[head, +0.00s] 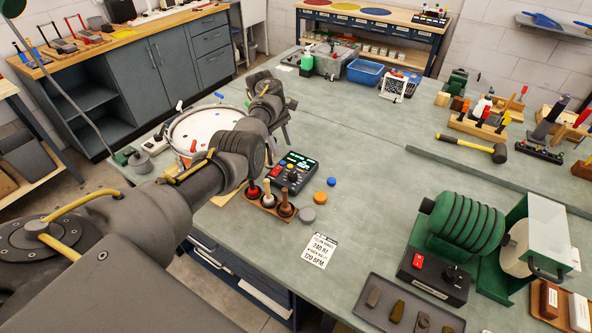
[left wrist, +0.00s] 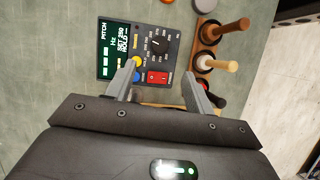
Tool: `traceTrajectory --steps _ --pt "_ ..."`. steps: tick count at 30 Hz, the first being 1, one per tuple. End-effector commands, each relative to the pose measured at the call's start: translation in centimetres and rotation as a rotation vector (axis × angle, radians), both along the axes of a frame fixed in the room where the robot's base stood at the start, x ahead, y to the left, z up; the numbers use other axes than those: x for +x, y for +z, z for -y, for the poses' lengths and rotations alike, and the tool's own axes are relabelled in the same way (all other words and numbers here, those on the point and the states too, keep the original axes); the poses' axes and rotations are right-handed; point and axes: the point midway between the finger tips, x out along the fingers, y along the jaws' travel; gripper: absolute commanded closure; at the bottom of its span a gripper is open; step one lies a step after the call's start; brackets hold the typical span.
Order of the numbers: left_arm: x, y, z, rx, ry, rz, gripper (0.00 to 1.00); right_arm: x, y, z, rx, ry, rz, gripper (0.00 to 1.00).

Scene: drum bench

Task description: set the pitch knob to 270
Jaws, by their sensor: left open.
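The pitch box (head: 298,170) is a dark unit with a lit screen and coloured buttons on the bench. In the left wrist view its black pitch knob (left wrist: 159,45) sits in a ring of printed numbers, beside the screen (left wrist: 121,48). The screen reads PITCH, Hz and a SET value that is too blurred to be sure of. A red switch (left wrist: 158,77) and a yellow button (left wrist: 134,62) are on the same face. My left gripper (left wrist: 163,75) is open and empty, its fingers apart and short of the knob in the picture. My right gripper is not in view.
A wooden rack of mallets (head: 270,203) stands close beside the box. A drum (head: 205,130) lies behind my left arm. A printed card (head: 320,251), apparently reading 240 Hz and 120 BPM, lies in front. A green machine (head: 465,226) stands at the right.

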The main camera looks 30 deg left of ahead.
Motion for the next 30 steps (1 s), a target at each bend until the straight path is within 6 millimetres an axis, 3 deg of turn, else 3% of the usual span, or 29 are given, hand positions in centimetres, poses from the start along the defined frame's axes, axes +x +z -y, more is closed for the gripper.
traceTrajectory --steps 8,21,30 --pt "0.0 -1.1 0.7 -0.002 -0.003 -0.002 0.47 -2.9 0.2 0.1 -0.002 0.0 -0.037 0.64" --pt "-0.8 -8.2 3.4 -0.002 -0.002 -0.002 0.47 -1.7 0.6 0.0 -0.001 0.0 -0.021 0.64" --pt "-0.9 -9.9 4.1 0.0 -0.001 0.0 0.47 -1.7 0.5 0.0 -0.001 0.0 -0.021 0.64"
